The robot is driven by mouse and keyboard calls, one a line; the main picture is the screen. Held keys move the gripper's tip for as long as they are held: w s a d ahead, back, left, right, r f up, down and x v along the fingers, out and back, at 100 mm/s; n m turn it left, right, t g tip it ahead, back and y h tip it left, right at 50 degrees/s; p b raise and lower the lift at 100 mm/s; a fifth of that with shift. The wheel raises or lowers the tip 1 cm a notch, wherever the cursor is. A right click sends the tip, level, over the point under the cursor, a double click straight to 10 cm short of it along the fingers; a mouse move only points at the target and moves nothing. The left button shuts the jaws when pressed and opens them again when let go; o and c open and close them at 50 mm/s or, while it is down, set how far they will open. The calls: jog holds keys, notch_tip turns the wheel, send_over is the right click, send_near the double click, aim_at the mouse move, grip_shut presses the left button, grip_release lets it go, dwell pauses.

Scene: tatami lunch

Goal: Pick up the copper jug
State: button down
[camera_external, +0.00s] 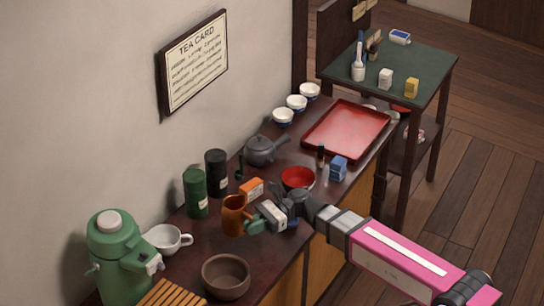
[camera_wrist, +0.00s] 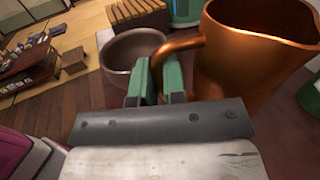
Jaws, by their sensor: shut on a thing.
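The copper jug (camera_external: 234,217) is on or just above the dark counter in the external view, left of my gripper (camera_external: 257,225). In the wrist view the jug (camera_wrist: 250,50) fills the upper right, and its curved handle runs left between the green fingertips of my gripper (camera_wrist: 160,80). The fingers are shut on the handle. The jug looks upright in the external view. I cannot tell whether its base touches the counter.
A brown bowl (camera_external: 226,279), a white cup (camera_external: 166,240), a green flask (camera_external: 122,262) and a slatted wooden board (camera_external: 170,296) are nearby. An orange box (camera_external: 251,188), a green canister (camera_external: 196,194) and a black canister (camera_external: 216,172) stand behind the jug. A red bowl (camera_external: 298,178) is farther right.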

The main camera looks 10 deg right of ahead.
jog(key=s+a+r, duration=0.1)
jog(key=s+r, duration=0.2)
jog(key=s, duration=0.3)
jog(key=shift+a+r, duration=0.4)
jog(key=shift+s, duration=0.1)
dwell(2.6)
